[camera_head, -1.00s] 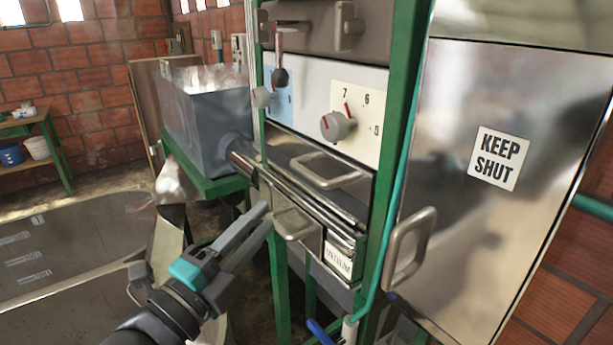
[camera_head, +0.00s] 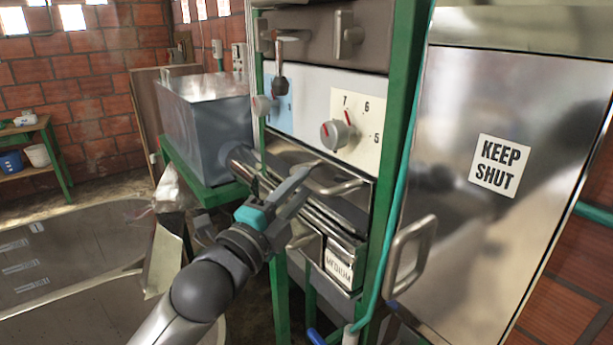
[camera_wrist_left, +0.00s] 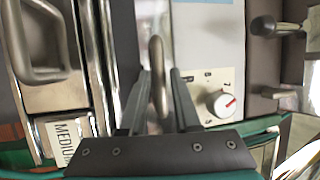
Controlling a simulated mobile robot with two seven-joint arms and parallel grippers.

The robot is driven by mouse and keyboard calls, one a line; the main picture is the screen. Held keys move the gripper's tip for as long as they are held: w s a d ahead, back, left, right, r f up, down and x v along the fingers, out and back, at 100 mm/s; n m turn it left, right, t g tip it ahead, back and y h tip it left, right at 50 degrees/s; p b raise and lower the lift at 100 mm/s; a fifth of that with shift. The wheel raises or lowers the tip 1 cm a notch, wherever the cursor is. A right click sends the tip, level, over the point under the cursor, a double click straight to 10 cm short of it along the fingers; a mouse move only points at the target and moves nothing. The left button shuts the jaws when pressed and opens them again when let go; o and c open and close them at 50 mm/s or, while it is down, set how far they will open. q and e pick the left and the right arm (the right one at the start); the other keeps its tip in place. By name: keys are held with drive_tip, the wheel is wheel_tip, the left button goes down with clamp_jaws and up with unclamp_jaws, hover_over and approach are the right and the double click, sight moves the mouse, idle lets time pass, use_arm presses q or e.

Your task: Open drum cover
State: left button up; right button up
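A shiny steel cover (camera_head: 285,150) lies below the dial panel, with a curved bar handle (camera_head: 345,188) on its front; it looks closed. I take it for the drum cover. My left gripper (camera_head: 306,182) is at the handle's left end, its fingers pointing towards it. In the left wrist view the open fingers (camera_wrist_left: 158,85) stand on either side of the handle bar (camera_wrist_left: 157,62), with gaps visible. Part of the handle is hidden behind the fingers in the head view. My right gripper is not in view.
Below is a drawer with its own handle, labelled MEDIUM (camera_head: 339,268). Above are a dial (camera_head: 336,133) and a lever (camera_head: 279,85).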

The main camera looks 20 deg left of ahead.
use_arm(q)
drive_tip(key=shift+x, duration=1.2)
clamp_jaws()
idle(0.6)
